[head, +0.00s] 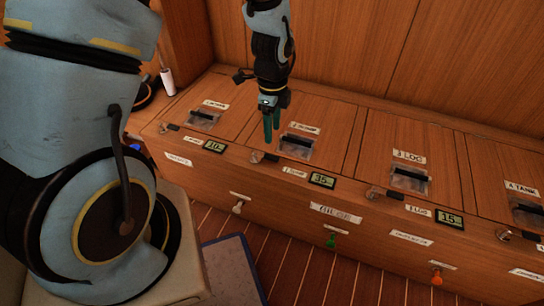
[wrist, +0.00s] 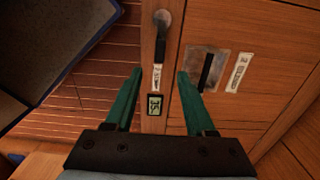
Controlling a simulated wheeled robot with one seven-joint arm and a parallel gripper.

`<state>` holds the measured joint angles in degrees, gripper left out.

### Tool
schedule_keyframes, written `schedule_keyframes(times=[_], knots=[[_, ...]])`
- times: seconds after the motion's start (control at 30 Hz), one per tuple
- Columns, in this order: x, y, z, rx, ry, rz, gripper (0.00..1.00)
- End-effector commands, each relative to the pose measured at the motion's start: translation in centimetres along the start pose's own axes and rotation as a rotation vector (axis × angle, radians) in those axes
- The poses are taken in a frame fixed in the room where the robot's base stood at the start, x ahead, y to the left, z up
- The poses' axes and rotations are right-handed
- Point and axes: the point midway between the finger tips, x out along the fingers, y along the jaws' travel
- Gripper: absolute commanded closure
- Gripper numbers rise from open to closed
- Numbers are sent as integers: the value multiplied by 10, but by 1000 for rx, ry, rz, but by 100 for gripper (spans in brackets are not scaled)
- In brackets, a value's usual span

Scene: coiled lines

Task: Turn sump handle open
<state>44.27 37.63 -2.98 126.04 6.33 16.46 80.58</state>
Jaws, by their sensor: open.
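My gripper (head: 270,132) points down over the wooden locker top, its teal fingers apart and empty. In the wrist view the open fingers (wrist: 159,76) straddle the locker's front edge, with nothing between the tips. A small lever with a black grip (wrist: 161,46) and a round metal pivot lies along that edge, beyond the fingertips and apart from them. It also shows in the head view as a small handle (head: 262,157) just below the gripper. A small label and a display reading 35 (head: 322,180) are beside it. The labels are too small to confirm which handle is the sump.
Similar levers (head: 376,193) sit along the locker edge by other displays. Hatches with recessed latches (head: 297,146) cover the top. White, green (head: 331,241) and orange knobs stick out of the front. A wooden wall rises behind; a blue-edged mat (head: 232,270) lies on the floor.

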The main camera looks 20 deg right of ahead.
Motion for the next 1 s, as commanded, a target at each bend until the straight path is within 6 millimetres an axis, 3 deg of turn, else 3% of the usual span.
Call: schedule_keyframes(times=[0.3,0.5,0.93,1.0], knots=[[60,1,0,-4,0,4,45],[86,1,1,-5,-1,1,45],[96,0,1,-5,-1,0,45],[96,0,1,-5,0,0,51]])
